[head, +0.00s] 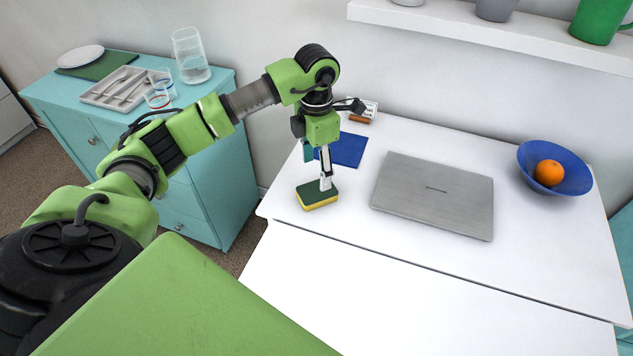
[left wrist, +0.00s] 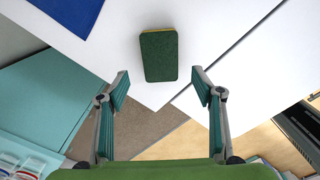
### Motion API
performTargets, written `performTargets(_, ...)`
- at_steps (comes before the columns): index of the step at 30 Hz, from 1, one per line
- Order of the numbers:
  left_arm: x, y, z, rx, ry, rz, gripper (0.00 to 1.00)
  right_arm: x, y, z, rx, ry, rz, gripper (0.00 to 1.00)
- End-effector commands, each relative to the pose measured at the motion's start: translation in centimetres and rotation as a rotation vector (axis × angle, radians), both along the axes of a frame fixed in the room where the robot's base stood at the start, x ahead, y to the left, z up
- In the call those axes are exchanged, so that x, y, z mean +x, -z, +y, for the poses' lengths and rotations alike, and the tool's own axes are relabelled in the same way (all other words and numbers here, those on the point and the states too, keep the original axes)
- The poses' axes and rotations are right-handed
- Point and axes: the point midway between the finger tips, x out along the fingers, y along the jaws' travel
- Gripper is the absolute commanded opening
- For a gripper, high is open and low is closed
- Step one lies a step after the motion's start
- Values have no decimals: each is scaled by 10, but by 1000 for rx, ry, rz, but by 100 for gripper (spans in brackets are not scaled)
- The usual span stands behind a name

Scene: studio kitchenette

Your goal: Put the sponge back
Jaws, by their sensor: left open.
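The sponge (head: 317,198), green on top and yellow below, lies flat on the white desk (head: 410,268) near its left edge. It also shows in the left wrist view (left wrist: 158,56), just beyond and between the two fingertips. My left gripper (head: 318,172) points down over the sponge, open and empty; in the left wrist view its fingers (left wrist: 160,76) stand wide apart with the sponge in line with the gap. I cannot tell the exact height of the fingertips above it. My right gripper is not in view.
A blue mat (head: 348,150) lies behind the gripper. A closed grey laptop (head: 435,195) and a blue bowl (head: 575,178) with an orange (head: 549,173) are to the right. A teal cabinet (head: 215,160) with a cutlery tray and glasses stands left. The desk's front is clear.

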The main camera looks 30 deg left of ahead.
Motion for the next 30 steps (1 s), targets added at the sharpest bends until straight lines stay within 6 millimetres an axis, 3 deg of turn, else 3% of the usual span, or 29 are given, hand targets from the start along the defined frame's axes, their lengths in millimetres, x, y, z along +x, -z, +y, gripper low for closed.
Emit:
performTargets(3,1,-24,0,0,1,-4,61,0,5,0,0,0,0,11)
performTargets(10,0,-49,0,0,0,0,61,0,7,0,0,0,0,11)
performTargets(30,0,-51,0,0,0,1,61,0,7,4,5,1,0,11)
